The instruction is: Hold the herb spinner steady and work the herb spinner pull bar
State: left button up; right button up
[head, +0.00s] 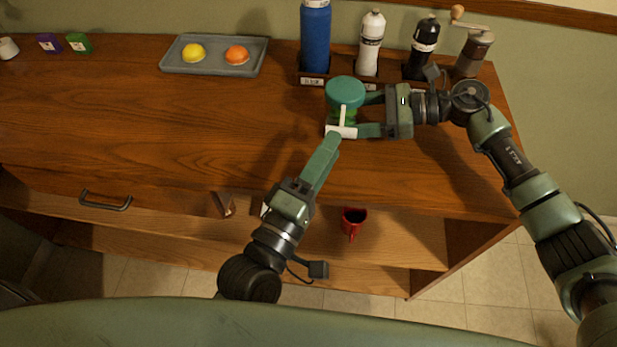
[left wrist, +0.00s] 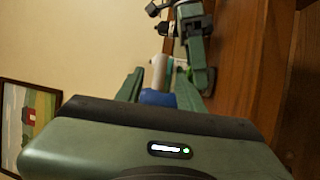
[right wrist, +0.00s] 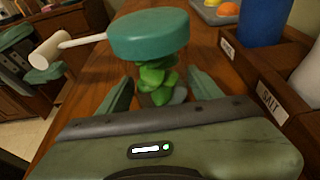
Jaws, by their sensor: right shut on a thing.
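The herb spinner (head: 346,94) stands upright on the counter, with a teal lid and green leaves in its clear body; it also shows in the right wrist view (right wrist: 150,40). Its white pull bar (head: 341,131) is out at the end of a pale cord on the front side. My right gripper (head: 370,115) is shut on the spinner's body from the right. My left gripper (head: 334,140) is at the pull bar from the front. Its fingers (left wrist: 158,92) stand apart in the left wrist view; contact with the bar is unclear.
Behind the spinner, a rack (head: 313,80) holds a blue bottle (head: 315,40), a white bottle (head: 371,45), a black bottle (head: 424,45) and a mill (head: 474,52). A grey tray (head: 177,66) holds yellow and orange fruit. A red mug (head: 353,221) sits below the counter's front edge.

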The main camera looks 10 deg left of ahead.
pick_arm(q)
jog(key=v, duration=1)
jog(key=shift+s, duration=0.1)
pick_arm(e)
jog(key=o, duration=1.1)
jog(key=shift+c, duration=0.2)
